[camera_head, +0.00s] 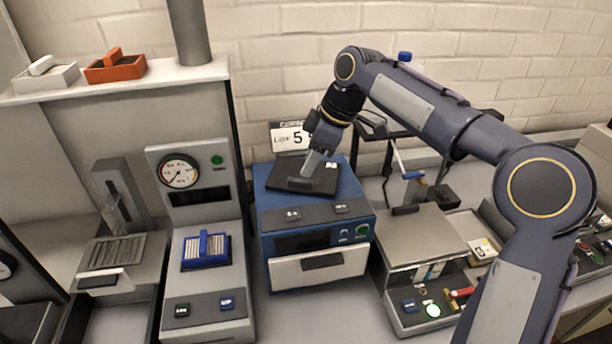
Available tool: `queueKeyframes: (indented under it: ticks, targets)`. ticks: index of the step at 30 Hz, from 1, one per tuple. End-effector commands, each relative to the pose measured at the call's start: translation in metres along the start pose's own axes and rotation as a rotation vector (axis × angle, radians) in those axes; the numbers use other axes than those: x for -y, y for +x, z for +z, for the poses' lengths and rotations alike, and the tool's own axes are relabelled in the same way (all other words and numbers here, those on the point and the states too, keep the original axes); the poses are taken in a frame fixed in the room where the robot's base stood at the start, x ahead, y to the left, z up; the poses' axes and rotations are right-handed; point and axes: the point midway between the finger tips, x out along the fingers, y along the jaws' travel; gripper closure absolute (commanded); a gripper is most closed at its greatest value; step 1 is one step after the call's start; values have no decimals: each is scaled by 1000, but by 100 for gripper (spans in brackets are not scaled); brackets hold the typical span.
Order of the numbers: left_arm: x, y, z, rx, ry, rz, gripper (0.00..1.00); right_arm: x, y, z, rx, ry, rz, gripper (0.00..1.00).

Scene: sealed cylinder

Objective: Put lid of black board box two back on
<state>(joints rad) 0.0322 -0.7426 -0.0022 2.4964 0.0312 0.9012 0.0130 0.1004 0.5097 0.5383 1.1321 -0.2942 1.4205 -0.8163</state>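My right gripper (308,174) points down over the black plate (282,170) on top of the blue machine (268,212). Its fingertips are at or just above a dark grey raised piece (299,184) on that plate. Whether they touch or grip it is too small to tell. The black plate looks flat and lies on the machine's top. No box is clearly marked as black board box two, and I cannot tell whether the plate is its lid. My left gripper is not in view.
A white box (46,78) and an orange box (115,70) stand on the upper left shelf. A gauge machine (180,205) holds a blue handled piece (206,251). A grey machine (424,243) with lit buttons stands right, under my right arm.

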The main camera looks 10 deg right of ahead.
Motion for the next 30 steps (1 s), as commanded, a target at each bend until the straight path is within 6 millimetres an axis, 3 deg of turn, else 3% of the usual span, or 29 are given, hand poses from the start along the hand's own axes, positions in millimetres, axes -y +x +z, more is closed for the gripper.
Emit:
queueKeyframes:
  ticks: [9, 18, 27, 30]
  targets:
    - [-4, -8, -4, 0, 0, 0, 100, 5, 43, -1, 0, 2, -2, 62]
    - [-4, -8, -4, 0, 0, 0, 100, 5, 49, 0, -1, 1, 1, 62]
    - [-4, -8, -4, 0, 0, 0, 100, 5, 49, 0, -1, 1, 1, 100]
    - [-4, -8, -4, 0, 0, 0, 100, 5, 49, -1, -1, 1, 2, 100]
